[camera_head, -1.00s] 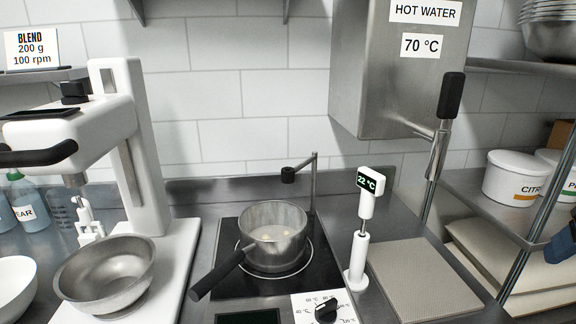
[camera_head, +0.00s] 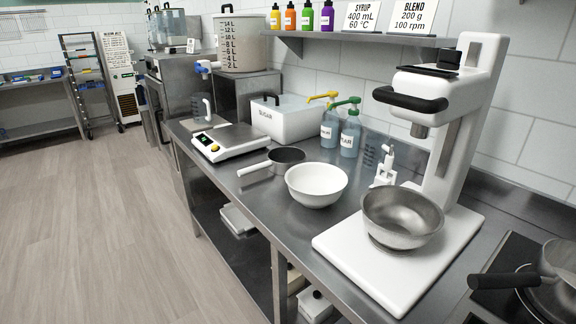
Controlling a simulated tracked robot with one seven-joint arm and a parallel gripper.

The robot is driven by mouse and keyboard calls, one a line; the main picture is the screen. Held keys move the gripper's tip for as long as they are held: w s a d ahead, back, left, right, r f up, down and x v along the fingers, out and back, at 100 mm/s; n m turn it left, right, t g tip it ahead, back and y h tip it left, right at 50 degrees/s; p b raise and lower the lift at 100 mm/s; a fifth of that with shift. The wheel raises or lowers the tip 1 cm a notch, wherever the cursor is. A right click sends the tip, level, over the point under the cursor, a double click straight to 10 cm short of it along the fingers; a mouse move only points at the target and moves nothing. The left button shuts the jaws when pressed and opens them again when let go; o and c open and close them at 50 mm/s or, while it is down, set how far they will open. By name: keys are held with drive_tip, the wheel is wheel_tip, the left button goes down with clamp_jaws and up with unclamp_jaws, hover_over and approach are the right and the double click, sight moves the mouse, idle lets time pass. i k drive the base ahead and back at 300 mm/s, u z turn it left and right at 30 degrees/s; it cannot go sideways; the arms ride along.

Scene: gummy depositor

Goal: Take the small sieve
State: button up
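A small round dark-bowled utensil (camera_head: 287,156) with a pale straight handle lies on the steel counter, behind and left of the white bowl. It may be the small sieve; I cannot make out any mesh. Its handle points left toward the counter's front edge. My gripper is not in view, so its state and distance from the utensil do not show.
The white bowl (camera_head: 317,188) and the mixer's steel bowl (camera_head: 402,222) stand to the right. A scale (camera_head: 232,143), a lidded white sugar box (camera_head: 295,124) and pump bottles (camera_head: 350,138) stand around and behind. A saucepan (camera_head: 556,284) is at far right. The floor at left is clear.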

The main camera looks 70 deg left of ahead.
sight(280, 160)
drive_tip(key=z, duration=0.05)
drive_tip(key=i, duration=0.15)
drive_tip(key=u, duration=2.6)
drive_tip(key=k, duration=0.85)
drive_tip(key=u, duration=0.2)
drive_tip(key=i, duration=0.85)
drive_tip(key=z, duration=0.1)
